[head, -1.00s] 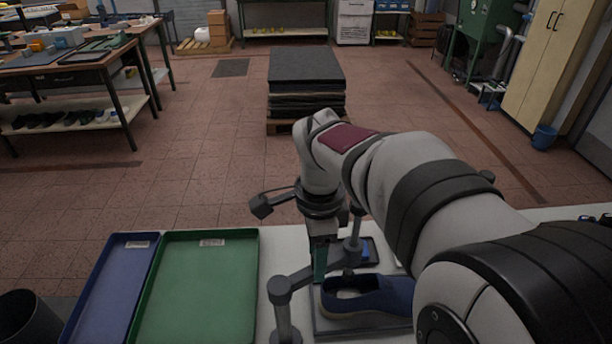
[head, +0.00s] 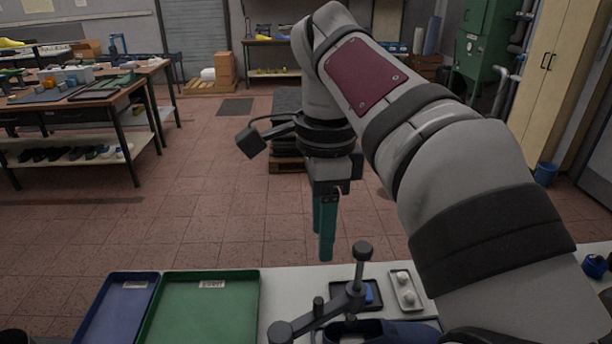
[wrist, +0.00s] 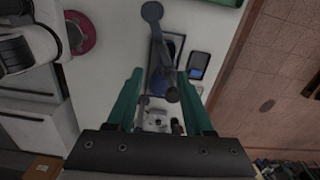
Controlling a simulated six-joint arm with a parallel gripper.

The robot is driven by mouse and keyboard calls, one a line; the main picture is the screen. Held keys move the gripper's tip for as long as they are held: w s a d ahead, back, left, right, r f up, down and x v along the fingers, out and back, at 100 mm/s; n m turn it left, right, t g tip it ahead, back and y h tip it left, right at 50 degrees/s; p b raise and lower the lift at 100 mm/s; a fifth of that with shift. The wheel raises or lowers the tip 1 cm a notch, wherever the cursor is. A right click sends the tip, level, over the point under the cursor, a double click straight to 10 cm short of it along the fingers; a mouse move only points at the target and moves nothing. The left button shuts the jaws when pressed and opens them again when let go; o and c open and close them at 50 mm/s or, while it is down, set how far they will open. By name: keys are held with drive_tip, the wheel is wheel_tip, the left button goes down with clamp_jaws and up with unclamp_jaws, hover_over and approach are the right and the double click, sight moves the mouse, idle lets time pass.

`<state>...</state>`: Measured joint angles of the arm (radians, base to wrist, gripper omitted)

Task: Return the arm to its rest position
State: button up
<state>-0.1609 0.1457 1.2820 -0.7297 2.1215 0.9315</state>
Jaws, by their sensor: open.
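My gripper (head: 324,232) hangs with its green fingers pointing down, raised above the far edge of the white table (head: 288,290) in the head view. In the wrist view my gripper (wrist: 162,90) shows its two green fingers spread apart, with nothing between them. A dark blue shoe (head: 385,332) sits low in the head view, partly cut off by the frame and partly behind a grey post stand (head: 345,300). The gripper is apart from both.
A green tray (head: 165,325) and a blue tray (head: 85,335) lie on the left of the table. A small dark tray (head: 343,290) with a blue item and a white tray (head: 408,304) with pale round items lie near the far edge.

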drive_tip(key=s+d+f+n+y, duration=0.1)
drive_tip(key=s+d+f+n, duration=0.1)
drive_tip(key=s+f+n, duration=0.9)
drive_tip(key=s+f, duration=0.7)
drive_tip(key=s, duration=0.3)
drive_tip(key=shift+s+n+y, duration=0.15)
drive_tip(key=shift+n+y, duration=0.15)
drive_tip(key=shift+y, duration=0.1)
